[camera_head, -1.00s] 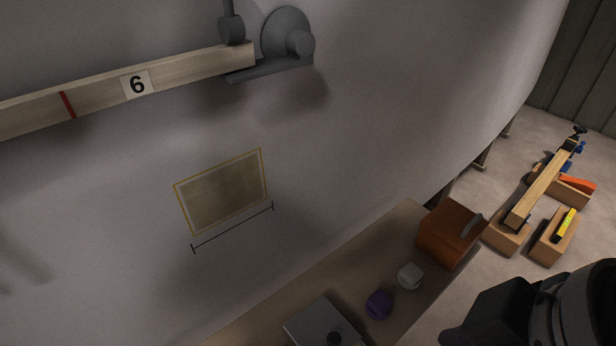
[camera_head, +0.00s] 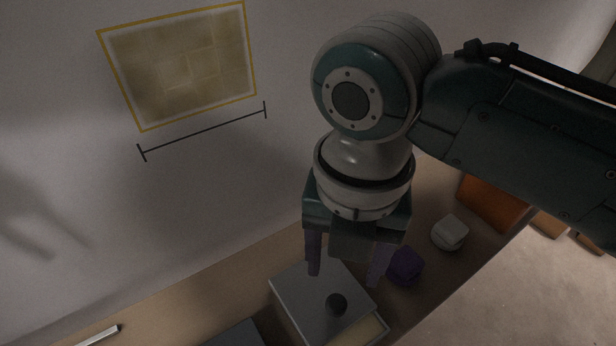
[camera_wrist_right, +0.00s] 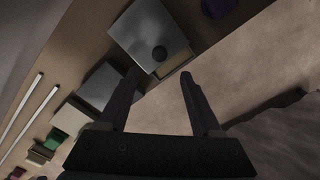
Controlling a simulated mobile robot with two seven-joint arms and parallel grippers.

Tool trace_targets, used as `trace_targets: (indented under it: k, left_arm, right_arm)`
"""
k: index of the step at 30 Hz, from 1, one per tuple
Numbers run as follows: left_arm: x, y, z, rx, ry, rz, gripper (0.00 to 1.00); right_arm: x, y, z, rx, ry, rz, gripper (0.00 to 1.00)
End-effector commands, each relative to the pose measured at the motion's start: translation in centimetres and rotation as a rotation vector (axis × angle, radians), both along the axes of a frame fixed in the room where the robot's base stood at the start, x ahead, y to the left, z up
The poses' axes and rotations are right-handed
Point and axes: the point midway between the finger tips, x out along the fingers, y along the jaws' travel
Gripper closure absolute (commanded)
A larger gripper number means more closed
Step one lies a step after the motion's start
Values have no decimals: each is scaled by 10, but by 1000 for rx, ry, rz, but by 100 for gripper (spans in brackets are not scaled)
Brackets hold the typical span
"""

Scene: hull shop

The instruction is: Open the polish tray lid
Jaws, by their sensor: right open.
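The polish tray is a box with a flat grey lid (camera_head: 312,290) and a round dark knob (camera_head: 336,304) on top, standing on the bench. A pale strip (camera_head: 362,333) shows along its near side, beside the lid's edge. My right gripper (camera_head: 345,278) is open, pointing down above the lid, its two fingers apart on either side of the knob in the picture. It looks empty, and I see no contact. In the right wrist view the lid (camera_wrist_right: 143,28) and knob (camera_wrist_right: 160,53) lie beyond the open fingertips. My left gripper is not in view.
A purple object (camera_head: 405,267) and a white rounded object (camera_head: 450,232) stand right of the tray, with an orange-brown box (camera_head: 490,205) beyond. Another grey box (camera_head: 238,336) lies left of the tray, and a pale rod (camera_head: 98,337) farther left. The wall rises behind.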

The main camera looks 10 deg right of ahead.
Motion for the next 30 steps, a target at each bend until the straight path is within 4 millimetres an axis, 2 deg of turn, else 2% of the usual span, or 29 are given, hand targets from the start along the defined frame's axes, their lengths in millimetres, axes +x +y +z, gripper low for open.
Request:
trace_targets:
  k: [9,15,19,27,30]
  left_arm:
    - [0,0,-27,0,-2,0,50]
    - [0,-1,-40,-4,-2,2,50]
    - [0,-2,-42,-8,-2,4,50]
    - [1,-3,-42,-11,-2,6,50]
    - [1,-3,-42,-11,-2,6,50]
  right_arm:
    - [-1,1,-58,2,1,-1,34]
    - [-1,0,-87,1,0,-1,34]
    - [-1,0,-94,2,-1,-1,34]
    - [0,0,-94,1,-2,-1,34]
    - [0,0,-94,1,-2,-1,44]
